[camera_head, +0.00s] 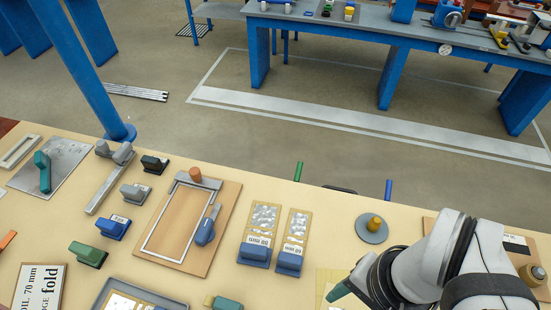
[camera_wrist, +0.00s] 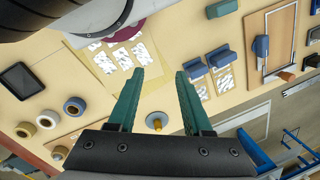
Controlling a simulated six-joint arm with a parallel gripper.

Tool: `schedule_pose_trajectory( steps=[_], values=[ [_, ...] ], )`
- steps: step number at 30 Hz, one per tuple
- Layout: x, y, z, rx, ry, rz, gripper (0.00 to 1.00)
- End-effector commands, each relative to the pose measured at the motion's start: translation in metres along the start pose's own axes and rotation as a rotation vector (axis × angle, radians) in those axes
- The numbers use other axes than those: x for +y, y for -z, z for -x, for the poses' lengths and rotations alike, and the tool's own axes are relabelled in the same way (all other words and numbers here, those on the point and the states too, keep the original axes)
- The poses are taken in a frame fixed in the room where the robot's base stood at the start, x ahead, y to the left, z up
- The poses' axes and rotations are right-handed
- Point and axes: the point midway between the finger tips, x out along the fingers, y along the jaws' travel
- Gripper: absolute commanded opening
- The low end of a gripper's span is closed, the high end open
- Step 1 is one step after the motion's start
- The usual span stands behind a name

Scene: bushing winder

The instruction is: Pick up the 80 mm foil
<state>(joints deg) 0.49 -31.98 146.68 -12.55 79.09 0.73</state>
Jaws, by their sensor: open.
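Two foil pieces on yellowish strips lie side by side at the middle of the bench, the left foil (camera_head: 265,217) and the right foil (camera_head: 297,223). Each has a blue block with a white label at its near end: the left block (camera_head: 254,252) and the right block (camera_head: 289,262). The labels are too small to read surely, so I cannot tell which is 80 mm. My gripper (camera_wrist: 156,82) has green fingers, open and empty above the bench. In the wrist view the blue-block foils lie to the right of the fingers. More foil cards (camera_wrist: 122,58) lie beyond the fingertips.
A grey disc with an amber knob (camera_head: 371,227) stands right of the foils. A framed wooden board (camera_head: 176,230) lies left of them. Several rolls (camera_wrist: 75,105) and a dark tablet (camera_wrist: 22,80) are left in the wrist view. A blue post (camera_head: 80,70) rises behind.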

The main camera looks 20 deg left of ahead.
Motion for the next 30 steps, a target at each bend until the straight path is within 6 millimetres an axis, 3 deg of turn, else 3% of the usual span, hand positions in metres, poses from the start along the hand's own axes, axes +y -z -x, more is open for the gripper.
schedule_pose_trajectory(
  steps=[1,3,11,14,18,22,25,30],
  values=[
    [0.0,0.0,0.0,0.0,0.0,0.0,0.57],
    [0.0,0.0,0.0,0.0,0.0,0.0,0.68],
    [-0.001,0.001,0.0,0.0,-0.002,0.015,0.68],
    [-0.027,0.017,0.002,-0.011,-0.038,0.345,0.68],
    [-0.122,0.036,-0.018,-0.043,-0.118,1.26,0.68],
    [-0.196,0.019,-0.052,-0.073,-0.163,1.897,0.68],
    [-0.217,0.009,-0.069,-0.085,-0.176,2.106,0.68],
    [-0.212,0.012,-0.112,-0.093,-0.178,2.129,0.68]
  ],
)
